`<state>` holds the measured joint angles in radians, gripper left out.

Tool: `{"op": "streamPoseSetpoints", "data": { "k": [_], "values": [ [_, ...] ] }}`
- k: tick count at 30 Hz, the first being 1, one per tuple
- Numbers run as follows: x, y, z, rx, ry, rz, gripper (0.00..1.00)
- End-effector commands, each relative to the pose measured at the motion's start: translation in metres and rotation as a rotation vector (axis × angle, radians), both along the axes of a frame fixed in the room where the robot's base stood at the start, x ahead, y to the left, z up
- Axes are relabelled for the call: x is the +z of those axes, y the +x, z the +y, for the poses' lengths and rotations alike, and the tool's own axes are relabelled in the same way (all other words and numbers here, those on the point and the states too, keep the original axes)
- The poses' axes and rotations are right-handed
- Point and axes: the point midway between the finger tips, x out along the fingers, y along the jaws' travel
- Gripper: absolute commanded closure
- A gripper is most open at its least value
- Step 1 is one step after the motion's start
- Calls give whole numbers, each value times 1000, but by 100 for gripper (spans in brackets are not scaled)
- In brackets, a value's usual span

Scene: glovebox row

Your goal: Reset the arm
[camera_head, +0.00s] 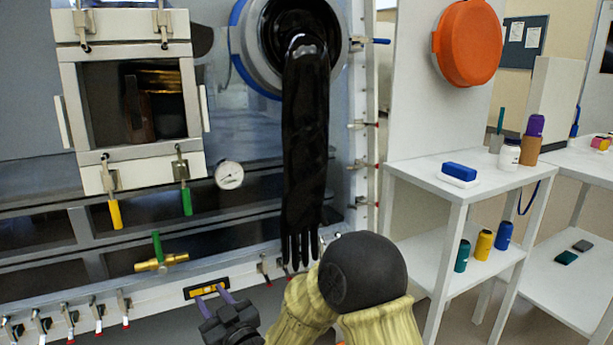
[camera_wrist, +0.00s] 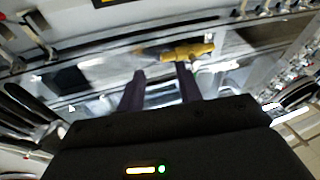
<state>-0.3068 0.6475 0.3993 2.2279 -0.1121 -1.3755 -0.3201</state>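My gripper (camera_head: 214,298) is at the lower middle of the head view, in front of the lower edge of the glovebox (camera_head: 230,263). Its two purple fingers stand apart with nothing visible between them. The wrist view also shows my gripper (camera_wrist: 160,72) with a clear gap between the fingers. A yellow object (camera_wrist: 187,50) lies beyond the fingertips there, apart from them as far as I can tell; it is blurred. My arm is bent, with a dark round joint and pale ribbed sleeves at the bottom of the head view.
A long black glove (camera_head: 305,150) hangs from the glovebox port close behind my arm. A brass valve (camera_head: 158,265) with a green handle and a yellow-black level (camera_head: 206,288) are near my gripper. A white shelf (camera_head: 425,180) with bottles stands to the right.

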Motion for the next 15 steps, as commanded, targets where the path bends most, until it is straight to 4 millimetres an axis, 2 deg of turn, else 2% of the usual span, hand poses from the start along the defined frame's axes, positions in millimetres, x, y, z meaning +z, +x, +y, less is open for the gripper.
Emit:
{"op": "streamPoseSetpoints", "data": {
  "k": [1, 8, 11, 15],
  "values": [
    [5, 6, -15, -19, -50, 45, 65],
    [-8, 15, -90, -122, -254, 309, 65],
    [-12, 11, -128, -183, -322, 435, 65],
    [-16, -6, -185, -278, -397, 624, 65]
  ]
}}
